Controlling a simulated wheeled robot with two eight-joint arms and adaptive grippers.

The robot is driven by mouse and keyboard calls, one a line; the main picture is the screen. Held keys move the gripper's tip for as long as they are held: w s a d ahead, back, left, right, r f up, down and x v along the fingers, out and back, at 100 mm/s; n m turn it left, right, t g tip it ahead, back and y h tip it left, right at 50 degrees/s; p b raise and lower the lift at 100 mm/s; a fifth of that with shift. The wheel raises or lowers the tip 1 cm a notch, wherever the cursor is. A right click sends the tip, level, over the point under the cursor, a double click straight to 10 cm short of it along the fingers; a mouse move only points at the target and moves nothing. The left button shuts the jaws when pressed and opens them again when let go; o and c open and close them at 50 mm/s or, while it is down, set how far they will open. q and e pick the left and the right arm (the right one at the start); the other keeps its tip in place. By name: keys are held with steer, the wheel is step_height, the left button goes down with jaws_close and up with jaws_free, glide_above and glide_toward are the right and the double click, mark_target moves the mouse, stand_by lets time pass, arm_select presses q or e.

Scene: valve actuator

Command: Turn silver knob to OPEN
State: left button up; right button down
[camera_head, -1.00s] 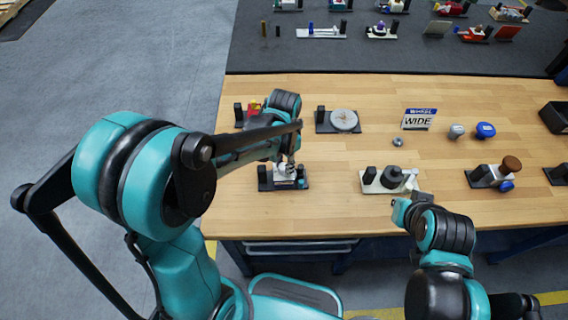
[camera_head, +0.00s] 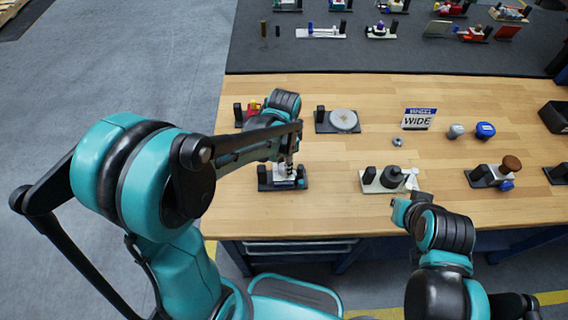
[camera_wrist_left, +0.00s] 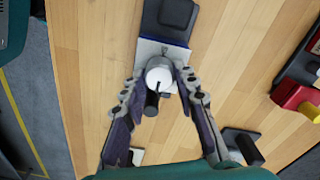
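The silver knob (camera_wrist_left: 159,74) shows pale and round in the left wrist view, with a black handle or post (camera_wrist_left: 151,103) beside it. It sits on a light plate with a dark block (camera_wrist_left: 168,18) at its far end. The same small fixture (camera_head: 268,184) stands near the table's front edge in the head view, partly hidden by my left arm. My left gripper (camera_wrist_left: 160,76) is open, its fingers on either side of the knob. I cannot tell if they touch it. My right gripper (camera_head: 412,203) is near the front edge, its fingers unclear.
A fixture with a dark round part (camera_head: 391,175) stands right of the knob fixture. A disc fixture (camera_head: 343,120) and a "WIDE" sign (camera_head: 418,119) are behind. A red and yellow object (camera_wrist_left: 298,98) lies right in the wrist view. Bare wood lies between fixtures.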

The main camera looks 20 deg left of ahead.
arm_select(q)
steer(key=o, duration=0.3)
step_height(320, 180, up, 12)
stand_by(0.5)
stand_by(0.4)
steer(key=n+t+b, duration=0.4)
steer(key=n+t, duration=0.3)
steer(key=n, duration=0.1)
glide_toward(282, 167)
steer(key=s+a, duration=0.3)
steer(key=a, duration=0.1)
steer(key=shift+s+a+f+n, duration=0.25)
steer(key=shift+s+n, duration=0.2)
steer(key=shift+n, duration=0.15)
